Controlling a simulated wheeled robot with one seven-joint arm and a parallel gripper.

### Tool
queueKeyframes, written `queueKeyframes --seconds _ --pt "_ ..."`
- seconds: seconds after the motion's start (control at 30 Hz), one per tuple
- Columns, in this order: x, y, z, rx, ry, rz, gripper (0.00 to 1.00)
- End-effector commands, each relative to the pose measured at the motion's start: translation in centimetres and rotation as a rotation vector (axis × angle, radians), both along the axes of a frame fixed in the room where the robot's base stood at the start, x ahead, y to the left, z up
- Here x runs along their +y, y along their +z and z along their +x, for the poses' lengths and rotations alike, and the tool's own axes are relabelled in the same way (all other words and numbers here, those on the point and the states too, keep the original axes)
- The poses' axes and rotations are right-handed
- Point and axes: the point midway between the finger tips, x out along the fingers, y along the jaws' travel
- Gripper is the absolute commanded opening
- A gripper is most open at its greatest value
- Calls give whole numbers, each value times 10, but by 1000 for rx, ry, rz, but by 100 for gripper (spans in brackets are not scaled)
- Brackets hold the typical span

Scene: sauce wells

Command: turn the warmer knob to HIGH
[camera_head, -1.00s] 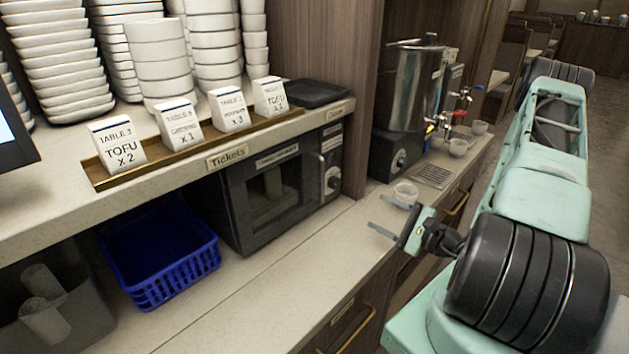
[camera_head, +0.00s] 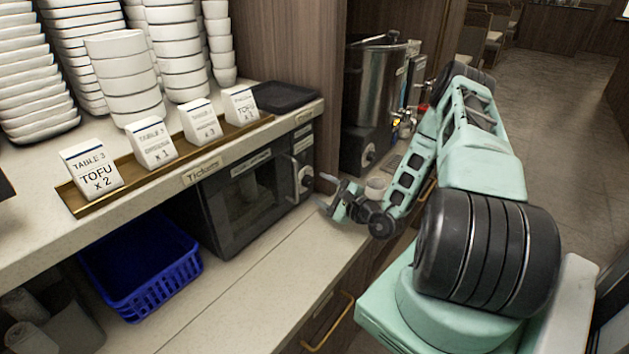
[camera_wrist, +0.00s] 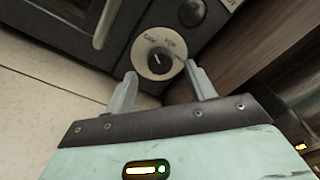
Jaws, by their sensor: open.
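A dark round knob (camera_wrist: 158,61) sits on a pale dial plate on the front of a dark appliance, in the wrist view. A light mark shows on the knob, and small lettering on the plate is too blurred to read surely. In the head view this dial (camera_head: 305,180) is on the right end of the dark appliance (camera_head: 240,205) under the shelf. My gripper (camera_head: 325,193) is open and empty, just right of the dial. In the wrist view its fingertips (camera_wrist: 161,75) are apart, at the dial's lower left and lower right, and no grip on the knob shows.
The appliance's door handle (camera_wrist: 105,22) is left of the dial. A wooden panel (camera_wrist: 262,45) stands close on the right. A metal urn (camera_head: 376,85) with its own base knob is behind the panel. A blue basket (camera_head: 150,285) is left; the counter (camera_head: 235,295) in front is clear.

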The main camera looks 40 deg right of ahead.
Motion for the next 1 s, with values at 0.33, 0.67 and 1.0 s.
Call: queueKeyframes --seconds 0.33,0.67,1.0 --pt "2 0 32 1 1 0 55" --pt "2 0 32 0 0 0 38" --pt "2 0 32 1 0 9 10"
